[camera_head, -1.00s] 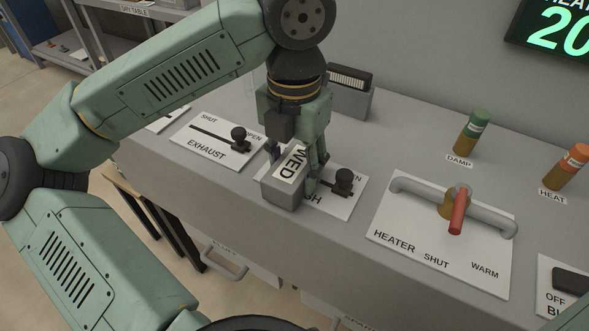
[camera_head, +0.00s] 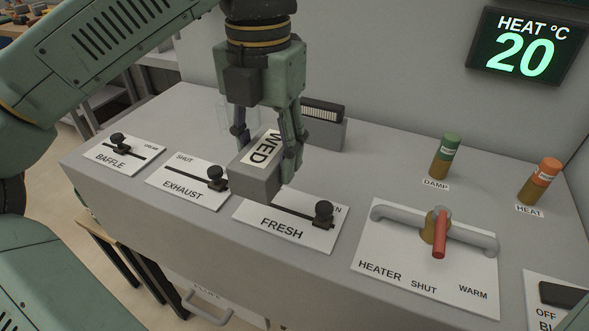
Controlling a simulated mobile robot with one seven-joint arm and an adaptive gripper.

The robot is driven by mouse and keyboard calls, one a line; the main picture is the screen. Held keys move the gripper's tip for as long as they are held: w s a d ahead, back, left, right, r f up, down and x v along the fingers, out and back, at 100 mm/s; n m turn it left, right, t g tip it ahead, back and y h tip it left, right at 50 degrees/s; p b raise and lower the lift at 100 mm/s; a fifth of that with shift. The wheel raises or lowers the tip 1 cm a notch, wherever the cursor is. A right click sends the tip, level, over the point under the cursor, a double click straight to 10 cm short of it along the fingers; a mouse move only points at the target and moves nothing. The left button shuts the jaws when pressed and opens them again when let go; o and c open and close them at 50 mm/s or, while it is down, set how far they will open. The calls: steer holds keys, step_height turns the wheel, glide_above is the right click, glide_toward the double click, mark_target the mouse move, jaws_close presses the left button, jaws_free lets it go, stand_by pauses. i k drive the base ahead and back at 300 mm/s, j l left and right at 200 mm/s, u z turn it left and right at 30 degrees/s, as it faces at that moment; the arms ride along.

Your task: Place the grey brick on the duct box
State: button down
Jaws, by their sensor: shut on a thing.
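The grey brick (camera_head: 254,182) is a block with a white label reading "WED" on its top. My gripper (camera_head: 270,146) points down and is shut on it, one finger at its right side. The far finger's contact is partly hidden.
The EXHAUST slider knob (camera_head: 215,178) and FRESH slider knob (camera_head: 323,211) stand up on either side. A small vented grey box (camera_head: 325,123) is behind the gripper. The heater handle (camera_head: 438,232) and two coloured posts are at right. Bare top lies at back left.

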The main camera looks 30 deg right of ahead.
mark_target(474, 211)
steer(key=k+j, duration=0.1)
steer(key=j, duration=0.2)
steer(key=j+z, duration=0.1)
steer(key=j, duration=0.25)
steer(key=z, duration=1.2)
steer(key=i+l+z, duration=0.45)
steer(key=k, duration=0.05)
